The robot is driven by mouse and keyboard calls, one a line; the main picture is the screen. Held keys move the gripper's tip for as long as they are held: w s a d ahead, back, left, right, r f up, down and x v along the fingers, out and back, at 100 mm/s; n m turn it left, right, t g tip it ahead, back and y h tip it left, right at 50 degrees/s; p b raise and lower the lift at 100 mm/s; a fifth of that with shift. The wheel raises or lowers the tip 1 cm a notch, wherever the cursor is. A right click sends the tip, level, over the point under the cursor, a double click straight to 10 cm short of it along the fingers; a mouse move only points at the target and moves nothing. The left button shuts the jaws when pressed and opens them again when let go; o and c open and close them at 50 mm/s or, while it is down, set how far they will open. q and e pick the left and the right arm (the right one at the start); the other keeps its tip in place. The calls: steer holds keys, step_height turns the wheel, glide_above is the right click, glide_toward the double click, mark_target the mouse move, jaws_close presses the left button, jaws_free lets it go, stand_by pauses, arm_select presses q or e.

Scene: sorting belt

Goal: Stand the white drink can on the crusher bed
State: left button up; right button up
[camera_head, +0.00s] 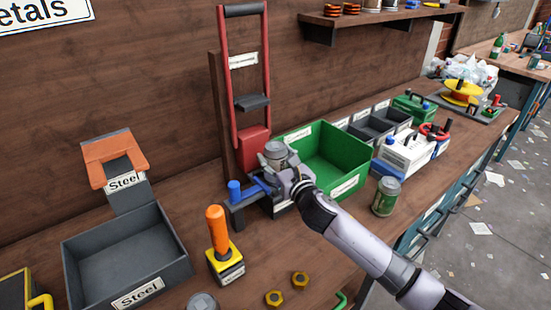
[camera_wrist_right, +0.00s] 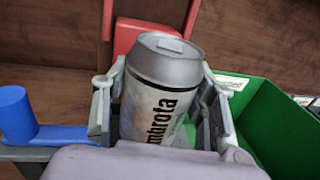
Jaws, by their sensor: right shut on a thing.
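The white drink can (camera_wrist_right: 158,95) has a silver top and dark lettering. It stands roughly upright between the fingers of my right gripper (camera_wrist_right: 160,110), which is shut on it. In the head view the can (camera_head: 275,150) shows at the crusher, just below and in front of the red press block (camera_head: 253,143). My right gripper (camera_head: 283,172) reaches it from the right. The crusher bed under the can is mostly hidden by the gripper, so I cannot tell whether the can's base touches it. My left gripper is not in view.
A green bin (camera_head: 345,150) stands right of the crusher, with a green can (camera_head: 385,196) in front of it. A blue-knobbed bracket (camera_head: 236,195) and an orange-handled tool (camera_head: 218,235) are on the left. A grey steel bin (camera_head: 70,250) lies further left.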

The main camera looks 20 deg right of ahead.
steer(key=o, duration=0.8)
steer(key=shift+f, duration=0.1)
steer(key=shift+c, duration=0.2)
steer(key=shift+r, duration=0.2)
steer(key=s+d+b, duration=0.1)
steer(key=s, duration=1.1)
steer(key=shift+d, duration=0.4)
steer(key=shift+f, duration=0.1)
